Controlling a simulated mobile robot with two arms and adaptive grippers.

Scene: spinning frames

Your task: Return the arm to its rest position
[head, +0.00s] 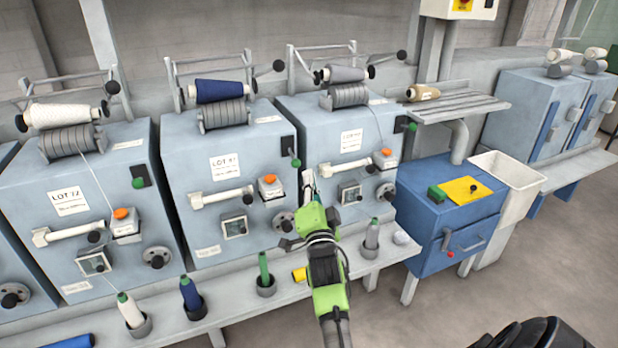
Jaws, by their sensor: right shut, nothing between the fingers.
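My right arm, green and black, reaches up from the bottom middle of the head view. Its gripper (308,180) is shut and empty, in front of the third blue-grey spinning machine (318,135). It is near that machine's front face, left of its black-framed gauge (350,194). I cannot tell whether it touches the face. My left gripper is not in view.
Below the gripper, a ledge (228,308) carries a green cone (264,268), a grey cone (372,234), a blue cone (189,293) and a white cone (130,310) in cups. A blue cabinet (425,240) and white bin (515,195) stand right; floor there is open.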

